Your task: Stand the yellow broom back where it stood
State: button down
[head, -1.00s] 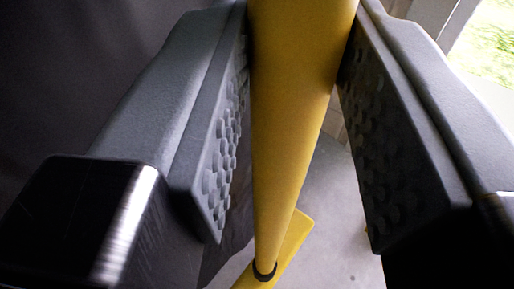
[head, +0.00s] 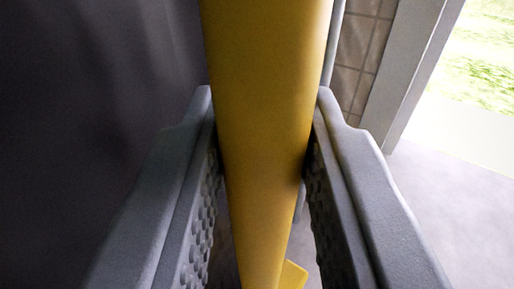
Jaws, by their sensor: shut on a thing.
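The yellow broom's handle (head: 265,110) runs down the middle of the head view, close to the camera. My gripper (head: 262,150) is shut on the handle, with one grey, studded jaw on each side of it. A small part of the yellow broom head (head: 293,275) shows at the bottom, low over or on the floor; I cannot tell which. The rest of the head is hidden by the handle and the jaw.
A dark grey surface (head: 90,90) fills the left side. Behind the handle at right are a thin grey pole (head: 335,40), a tiled wall (head: 362,50) and a pale post (head: 410,70) beside an opening onto grass (head: 490,60). Bare concrete floor (head: 430,210) lies at right.

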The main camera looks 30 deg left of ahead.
jog(key=shift+f, duration=0.15)
jog(key=c, duration=1.2)
grip_release()
jog(key=shift+c, duration=0.2)
jog(key=shift+r, duration=0.2)
jog(key=v, duration=1.2)
